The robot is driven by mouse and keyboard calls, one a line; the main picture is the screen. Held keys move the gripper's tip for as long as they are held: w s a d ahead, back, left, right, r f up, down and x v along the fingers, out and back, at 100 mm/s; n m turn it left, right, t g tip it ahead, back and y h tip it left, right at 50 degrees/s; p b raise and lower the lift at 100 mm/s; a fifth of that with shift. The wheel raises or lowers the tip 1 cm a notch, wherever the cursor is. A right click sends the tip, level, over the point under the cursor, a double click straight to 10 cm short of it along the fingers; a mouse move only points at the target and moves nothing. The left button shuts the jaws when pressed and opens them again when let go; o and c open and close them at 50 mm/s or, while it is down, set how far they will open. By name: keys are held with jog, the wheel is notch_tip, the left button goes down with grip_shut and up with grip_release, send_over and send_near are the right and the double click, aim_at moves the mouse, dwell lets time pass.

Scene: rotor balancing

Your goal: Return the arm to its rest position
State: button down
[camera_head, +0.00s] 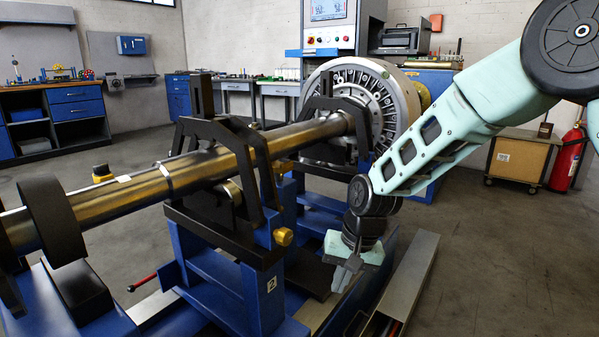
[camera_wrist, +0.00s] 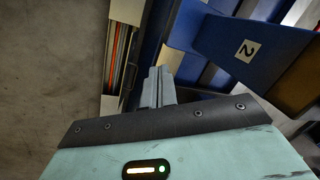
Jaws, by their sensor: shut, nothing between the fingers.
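My gripper (camera_head: 344,274) hangs at the end of my pale green arm, pointing down, just right of the blue balancing stand. In the wrist view my gripper (camera_wrist: 158,75) shows its grey fingers together with nothing between them. The arm reaches in from the upper right and bends down at a dark wrist joint. The steel rotor shaft (camera_head: 200,166) lies across the stand, left of my gripper, and no contact with it shows.
The blue stand (camera_head: 222,288) bears a plate marked 2 (camera_wrist: 246,50). A long grey channel (camera_head: 413,265) with coloured rods lies right of the gripper. A bladed disc (camera_head: 362,95) is behind. A fire extinguisher (camera_head: 567,160) and wooden cabinet (camera_head: 520,160) stand back right. Right-hand floor is clear.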

jog(key=s+d+r+n+h+p, duration=0.1)
jog(key=s+d+r+n, duration=0.2)
jog(key=s, duration=0.7)
jog(key=s+d+r+n, duration=0.15)
jog(key=s+r, duration=0.25)
jog(key=s, duration=0.5)
jog(key=s+d+r+n+h+p, duration=0.1)
jog(key=s+r+n, duration=0.3)
jog(key=s, duration=0.6)
notch_tip(320, 180, up, 38)
jog(key=p, duration=3.8)
jog(key=shift+w, duration=0.15)
